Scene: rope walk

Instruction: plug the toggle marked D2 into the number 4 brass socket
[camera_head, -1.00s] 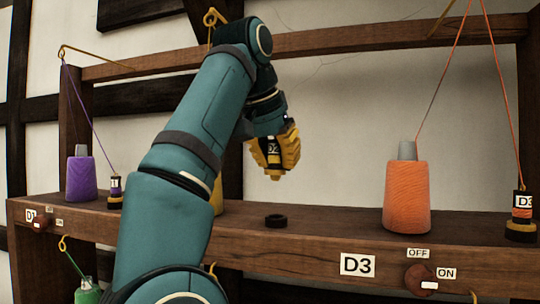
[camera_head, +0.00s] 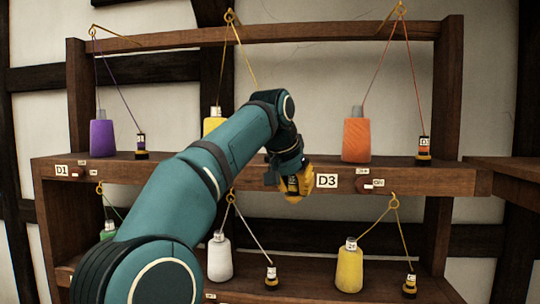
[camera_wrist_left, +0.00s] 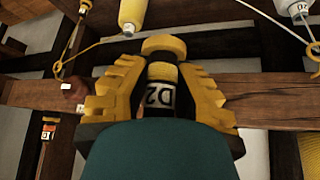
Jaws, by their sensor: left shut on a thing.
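My left gripper (camera_head: 297,188) is shut on the toggle marked D2 (camera_head: 292,184), in front of the upper shelf's edge, just left of the D3 plate. In the left wrist view, the dark toggle (camera_wrist_left: 158,97) with its white D2 label and yellow end sits between the yellow fingers (camera_wrist_left: 158,100). A yellow thread runs from the top hook (camera_head: 231,16) down behind my arm; its lower end is hidden. I see no socket numbered 4. My right gripper is not in view.
The wooden rack's upper shelf (camera_head: 310,162) bears purple (camera_head: 102,138), yellow (camera_head: 214,126) and orange (camera_head: 357,139) cones. White (camera_head: 219,260) and yellow (camera_head: 349,268) cones with toggles stand on the lower shelf. A wooden surface (camera_head: 505,168) adjoins at right.

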